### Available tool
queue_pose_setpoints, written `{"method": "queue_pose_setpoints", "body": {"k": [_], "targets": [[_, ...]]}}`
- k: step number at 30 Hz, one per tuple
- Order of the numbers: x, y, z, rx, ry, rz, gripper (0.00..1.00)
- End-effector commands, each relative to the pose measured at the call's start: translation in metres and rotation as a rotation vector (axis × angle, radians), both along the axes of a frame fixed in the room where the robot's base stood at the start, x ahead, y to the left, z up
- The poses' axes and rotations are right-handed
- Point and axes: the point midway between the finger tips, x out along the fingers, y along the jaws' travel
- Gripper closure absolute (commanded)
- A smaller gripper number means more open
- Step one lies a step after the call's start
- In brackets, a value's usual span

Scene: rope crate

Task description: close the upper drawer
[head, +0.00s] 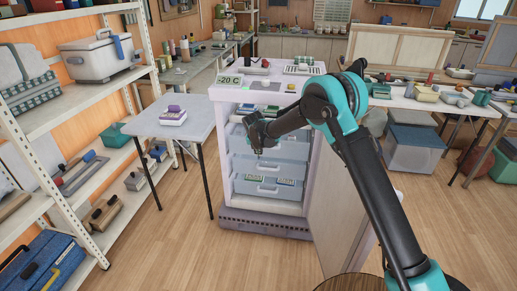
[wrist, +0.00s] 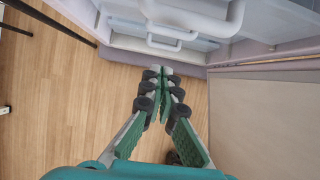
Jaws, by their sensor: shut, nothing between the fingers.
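The white freezer cabinet (head: 222,175) stands open, with several pale blue-grey drawers stacked inside. The upper drawer (head: 290,147) is partly hidden behind my gripper and arm; I cannot tell exactly how far out it stands. Below it are a middle drawer (head: 255,167) and a lower drawer (head: 268,190) with white handles. My gripper (head: 257,146) is in front of the drawers at the left. In the wrist view my gripper (wrist: 163,73) has its fingertips together and holds nothing. Drawer fronts with white handles (wrist: 190,20) show beyond the fingertips, apart from them in the picture.
The freezer door (head: 342,215) is swung open on the right, beside my arm; it also fills the right of the wrist view (wrist: 265,120). A small table (head: 180,120) stands left of the freezer, and a loaded shelf rack (head: 75,110) farther left. The wooden floor in front is clear.

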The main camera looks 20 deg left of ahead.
Motion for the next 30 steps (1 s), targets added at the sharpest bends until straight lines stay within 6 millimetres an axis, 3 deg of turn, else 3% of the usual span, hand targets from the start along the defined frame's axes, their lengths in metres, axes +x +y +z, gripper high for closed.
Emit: {"method": "queue_pose_setpoints", "body": {"k": [4,12,26,30], "targets": [[0.013,0.003,-0.026,0.0,0.0,-0.001,1.0],[0.044,0.011,-0.018,0.001,0.0,0.0,1.0],[0.05,0.012,-0.016,0.0,0.0,-0.001,1.0],[0.065,0.016,-0.017,0.001,0.0,-0.003,1.0]]}}
